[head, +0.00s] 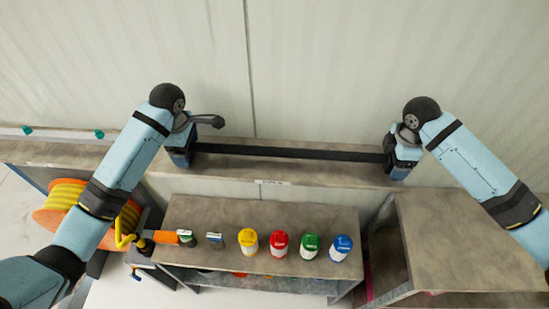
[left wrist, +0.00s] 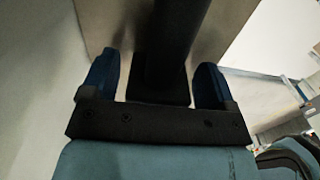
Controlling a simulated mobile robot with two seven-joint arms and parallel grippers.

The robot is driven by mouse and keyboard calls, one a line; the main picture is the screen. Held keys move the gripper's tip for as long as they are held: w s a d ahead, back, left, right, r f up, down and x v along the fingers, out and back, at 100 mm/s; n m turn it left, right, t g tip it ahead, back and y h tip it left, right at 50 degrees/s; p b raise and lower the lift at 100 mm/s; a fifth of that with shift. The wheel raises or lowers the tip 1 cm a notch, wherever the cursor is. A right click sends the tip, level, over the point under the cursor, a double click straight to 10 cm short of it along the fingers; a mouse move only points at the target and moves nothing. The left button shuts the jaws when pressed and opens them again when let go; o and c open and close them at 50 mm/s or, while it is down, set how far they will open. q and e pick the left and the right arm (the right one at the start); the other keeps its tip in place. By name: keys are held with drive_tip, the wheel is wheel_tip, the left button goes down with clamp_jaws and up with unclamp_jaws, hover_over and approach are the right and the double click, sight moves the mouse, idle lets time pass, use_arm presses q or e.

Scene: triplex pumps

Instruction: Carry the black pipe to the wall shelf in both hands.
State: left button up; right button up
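The black pipe (head: 290,152) lies level along the wall shelf (head: 270,171) in the head view, spanning between my two grippers. It appears to rest on the shelf top, but contact is hard to tell. My left gripper (head: 180,157) is at its left end. In the left wrist view the pipe (left wrist: 168,50) runs between the fingers of my left gripper (left wrist: 157,85), with gaps on both sides, so the fingers look open around it. My right gripper (head: 400,165) is at the pipe's right end; its fingers are hidden.
Below the shelf, a low cabinet (head: 265,215) holds yellow, red, green and blue-capped bottles (head: 279,245) and an orange-handled tool (head: 165,237). An orange reel with yellow hose (head: 62,200) stands at left. Another cabinet (head: 460,235) stands at right. The wall is directly behind the shelf.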

use_arm(q)
drive_tip(key=shift+r, duration=0.1)
idle(0.3)
wheel_tip(320, 180, up, 11)
drive_tip(key=shift+w+a+f, duration=0.1)
drive_tip(key=shift+r, duration=0.5)
use_arm(e)
drive_tip(key=shift+r, duration=0.1)
wheel_tip(320, 180, up, 12)
drive_tip(key=shift+f, duration=0.15)
drive_tip(key=shift+s, duration=0.1)
